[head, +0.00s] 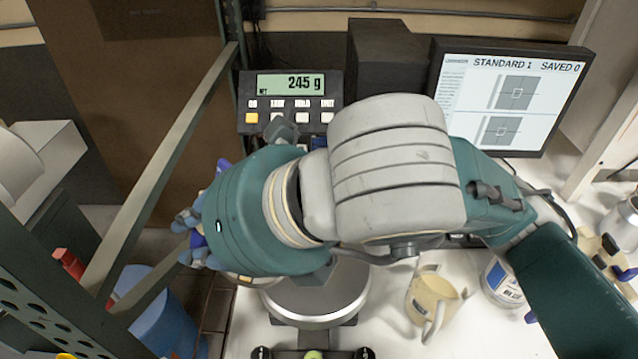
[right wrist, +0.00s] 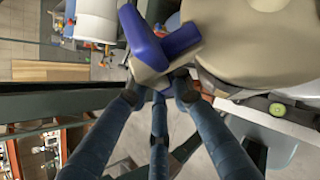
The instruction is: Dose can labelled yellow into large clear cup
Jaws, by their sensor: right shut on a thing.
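My arm covers part of the pan; no large clear cup can be made out. The scale display (head: 290,85) reads 245 g. My left gripper is not in view.
A beige jug (head: 432,300) and a labelled white can (head: 497,280) stand right of the pan. A metal can (head: 622,225) stands at the far right. A monitor (head: 510,95) is behind. A green rack frame (head: 165,170) and a blue bin (head: 160,315) are at left.

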